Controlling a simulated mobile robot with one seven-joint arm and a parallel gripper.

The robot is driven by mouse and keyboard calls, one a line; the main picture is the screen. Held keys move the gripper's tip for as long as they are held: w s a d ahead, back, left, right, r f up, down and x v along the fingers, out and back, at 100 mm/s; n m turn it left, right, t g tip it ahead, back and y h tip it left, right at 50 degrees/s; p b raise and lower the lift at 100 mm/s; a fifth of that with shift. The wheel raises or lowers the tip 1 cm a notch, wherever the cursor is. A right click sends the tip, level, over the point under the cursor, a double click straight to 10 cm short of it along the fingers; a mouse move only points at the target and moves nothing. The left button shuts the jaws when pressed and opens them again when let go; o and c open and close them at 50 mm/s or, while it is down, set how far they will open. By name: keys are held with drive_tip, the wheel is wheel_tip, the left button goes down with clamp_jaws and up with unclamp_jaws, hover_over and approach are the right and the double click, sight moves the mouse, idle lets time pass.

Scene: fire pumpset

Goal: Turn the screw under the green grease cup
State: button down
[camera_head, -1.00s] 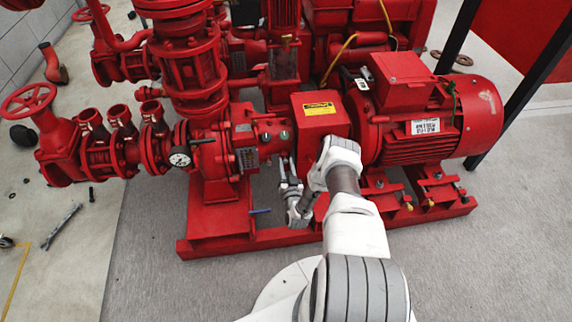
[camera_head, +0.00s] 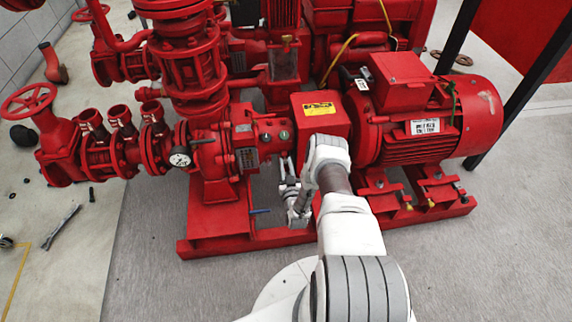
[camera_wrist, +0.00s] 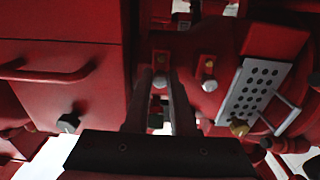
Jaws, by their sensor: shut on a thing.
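Two small green grease cups sit side by side on the red bearing housing of the pump, a left one (camera_head: 266,138) and a right one (camera_head: 284,135). My gripper (camera_head: 283,161) reaches up from below with its tips just under the right cup. In the wrist view my gripper (camera_wrist: 161,82) has its two fingers close together at a small bolt-like screw (camera_wrist: 160,84) on the red housing, and it is shut on it. A second screw (camera_wrist: 209,85) stands free to the right.
A red coupling guard (camera_head: 320,112) with a yellow label is right of the cups, close to my wrist. The red motor (camera_head: 425,115) stands further right. A perforated plate (camera_wrist: 250,92) is right of the fingers. The red base frame (camera_head: 225,238) runs below; grey floor in front is clear.

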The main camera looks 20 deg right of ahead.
drive_tip(key=n, duration=0.3)
drive_tip(key=shift+n, duration=0.4)
drive_tip(key=n, duration=0.4)
drive_tip(key=shift+n, duration=0.3)
drive_tip(key=n, duration=0.4)
drive_tip(key=shift+n, duration=2.1)
drive_tip(key=shift+d+n, duration=0.1)
drive_tip(key=shift+n, duration=0.2)
drive_tip(key=c, duration=0.8)
unclamp_jaws()
drive_tip(key=shift+o, duration=0.2)
drive_tip(key=shift+s, duration=0.15)
